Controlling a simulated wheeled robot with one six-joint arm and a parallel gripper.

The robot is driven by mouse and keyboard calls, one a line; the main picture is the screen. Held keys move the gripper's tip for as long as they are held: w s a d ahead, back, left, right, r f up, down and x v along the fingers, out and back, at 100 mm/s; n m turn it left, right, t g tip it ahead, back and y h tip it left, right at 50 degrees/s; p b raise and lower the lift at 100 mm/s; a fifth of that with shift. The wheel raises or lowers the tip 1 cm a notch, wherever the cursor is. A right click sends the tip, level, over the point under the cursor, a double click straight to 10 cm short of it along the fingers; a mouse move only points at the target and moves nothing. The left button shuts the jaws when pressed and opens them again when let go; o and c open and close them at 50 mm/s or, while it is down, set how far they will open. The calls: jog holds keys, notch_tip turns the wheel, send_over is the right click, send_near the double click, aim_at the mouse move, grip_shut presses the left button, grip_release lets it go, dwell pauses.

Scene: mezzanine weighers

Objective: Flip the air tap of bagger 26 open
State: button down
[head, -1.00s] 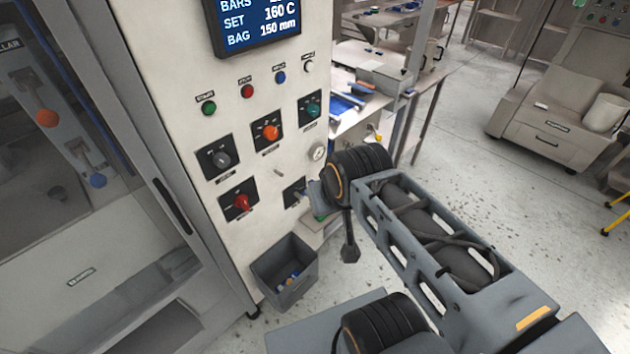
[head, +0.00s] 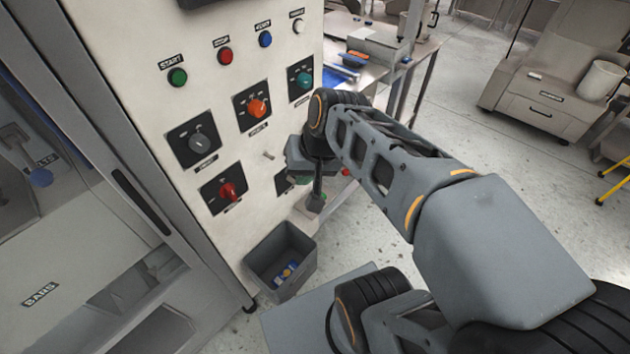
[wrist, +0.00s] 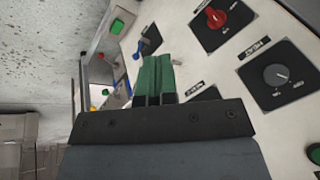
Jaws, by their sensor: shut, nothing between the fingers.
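The white control panel (head: 150,95) of the machine fills the left middle of the head view; no number 26 is readable. A black plate (wrist: 150,40) with a small blue lever (wrist: 137,54) beside it, perhaps the air tap, shows in the wrist view just beyond my fingertips. In the head view that plate (head: 281,184) is partly hidden by my wrist. I cannot tell the lever's setting. My gripper (wrist: 158,64) has its green fingers shut and empty in front of the panel, apart from the lever as far as I can see.
Near the fingers are a metal peg (head: 268,155), a red knob (head: 230,190), a black knob (head: 201,143), an orange knob (head: 258,107) and a teal knob (head: 303,80). A grey bin (head: 281,262) stands below.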

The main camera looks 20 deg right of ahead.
jog(key=w+d+f+m+y+b, duration=0.2)
jog(key=w+f+m+y+b, duration=0.25)
jog(key=w+f+b, duration=0.55)
jog(key=w+d+f+m+y+b, duration=0.25)
jog(key=w+f+y+b, duration=0.3)
jog(key=f+b, duration=0.8)
jog(key=w+d+f+m+t+y+b, duration=0.2)
jog(key=d+f+t+b, duration=0.4)
jog(key=d+f, duration=0.3)
jog(key=w+d+f+m+t+y+b, duration=0.2)
jog(key=w+d+f+m+t+b, duration=0.2)
jog(key=d+f+b, duration=0.5)
jog(key=d+m+t, duration=0.1)
jog(key=d+t, duration=0.1)
jog(key=shift+w+d+f+m+b, duration=0.25)
jog(key=shift+w+d+m+b, duration=0.05)
jog(key=shift+w, duration=0.1)
jog(key=w+a+r+b, duration=0.4)
jog(key=a+r, duration=0.3)
jog(key=a, duration=0.2)
jog(key=shift+w+a, duration=0.25)
jog(key=shift+w, duration=0.6)
